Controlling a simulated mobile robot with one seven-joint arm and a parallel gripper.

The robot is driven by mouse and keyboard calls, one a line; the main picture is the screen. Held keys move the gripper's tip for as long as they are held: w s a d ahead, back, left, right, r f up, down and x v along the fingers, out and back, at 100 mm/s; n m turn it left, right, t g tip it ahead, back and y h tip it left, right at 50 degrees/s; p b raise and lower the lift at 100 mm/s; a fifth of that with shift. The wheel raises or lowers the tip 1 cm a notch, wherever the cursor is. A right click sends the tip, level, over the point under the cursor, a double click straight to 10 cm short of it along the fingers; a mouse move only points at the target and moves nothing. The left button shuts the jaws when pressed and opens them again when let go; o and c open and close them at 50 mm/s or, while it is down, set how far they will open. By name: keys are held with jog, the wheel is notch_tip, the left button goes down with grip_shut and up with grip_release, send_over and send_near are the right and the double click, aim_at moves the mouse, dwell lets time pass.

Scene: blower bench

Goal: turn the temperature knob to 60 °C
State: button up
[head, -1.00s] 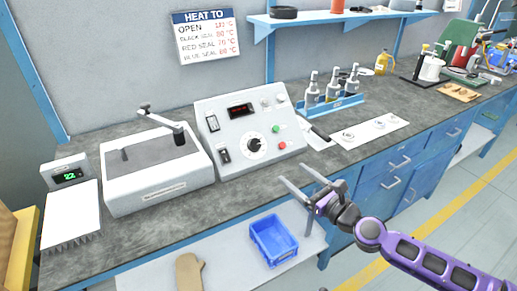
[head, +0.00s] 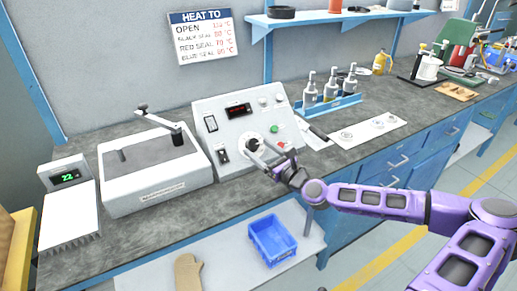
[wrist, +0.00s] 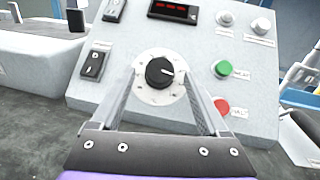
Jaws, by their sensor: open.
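The temperature knob (wrist: 160,72) is a black round dial with a white pointer on a pale scale disc, on the sloped face of the grey control box (head: 234,118). In the wrist view its pointer aims to the right; the scale figures are too small to read. My gripper (head: 258,148) is open in front of the box face. In the wrist view its two fingers stand one on each side of the knob, apart from it. I cannot tell how far the fingertips are from the panel. In the head view my gripper partly covers the knob.
The box has a red display (wrist: 173,11), a rocker switch (wrist: 94,65), a green button (wrist: 223,68) and a red button (wrist: 221,106) near the knob. A lever machine (head: 155,170) stands left of it. A wall sign (head: 204,36) lists seal temperatures. Bottles (head: 331,84) stand right.

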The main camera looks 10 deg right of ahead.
jog(key=shift+w+a, duration=0.25)
jog(key=shift+w, duration=0.25)
grip_shut()
